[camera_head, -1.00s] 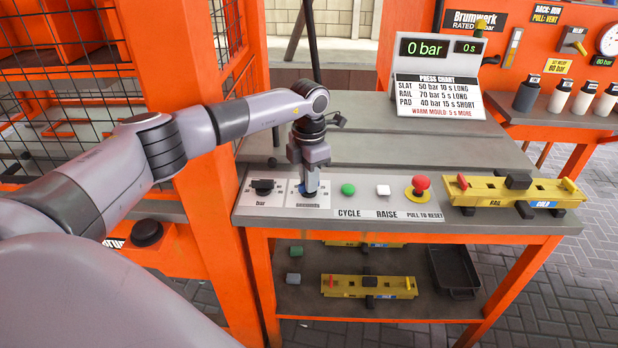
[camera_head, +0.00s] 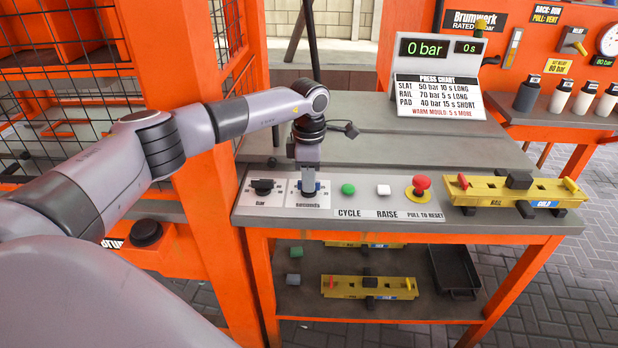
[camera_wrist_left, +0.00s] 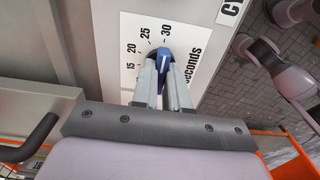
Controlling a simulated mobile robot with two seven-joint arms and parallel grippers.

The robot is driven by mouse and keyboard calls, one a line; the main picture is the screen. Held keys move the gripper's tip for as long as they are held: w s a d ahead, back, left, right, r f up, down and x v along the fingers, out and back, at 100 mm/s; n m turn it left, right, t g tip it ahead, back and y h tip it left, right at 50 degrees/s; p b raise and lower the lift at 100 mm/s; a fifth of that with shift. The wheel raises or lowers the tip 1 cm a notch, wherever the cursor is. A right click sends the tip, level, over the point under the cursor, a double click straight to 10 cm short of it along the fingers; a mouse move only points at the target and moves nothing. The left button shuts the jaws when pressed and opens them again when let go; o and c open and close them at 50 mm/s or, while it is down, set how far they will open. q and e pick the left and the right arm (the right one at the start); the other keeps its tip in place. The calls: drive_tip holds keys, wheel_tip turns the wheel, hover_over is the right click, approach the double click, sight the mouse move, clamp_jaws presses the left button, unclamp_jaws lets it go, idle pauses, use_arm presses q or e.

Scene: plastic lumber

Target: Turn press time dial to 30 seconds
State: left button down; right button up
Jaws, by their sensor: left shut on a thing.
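The press time dial is a blue knob (camera_wrist_left: 164,58) on a white plate marked "seconds" (camera_head: 308,203). In the left wrist view its scale shows 15, 20, 25 and 30 (camera_wrist_left: 167,38). A white line on the knob runs toward the 30 side, but I cannot tell whether it is exactly on the mark. My left gripper (camera_head: 309,185) comes down from above and is shut on the knob, hiding most of it in the head view. The fingers also show in the left wrist view (camera_wrist_left: 163,85). My right gripper is not in view.
The black bar dial (camera_head: 262,187) is left of the seconds dial. The green cycle button (camera_head: 348,189), white raise button (camera_head: 383,190) and red pull-to-reset button (camera_head: 421,183) are to the right. The display (camera_head: 440,48) reads 0 bar and 0 s. A yellow mould (camera_head: 480,188) lies at the right.

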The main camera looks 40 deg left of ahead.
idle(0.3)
use_arm(q)
drive_tip(key=c, duration=1.1)
unclamp_jaws()
drive_tip(key=shift+c, duration=0.2)
drive_tip(key=shift+r, duration=3.65)
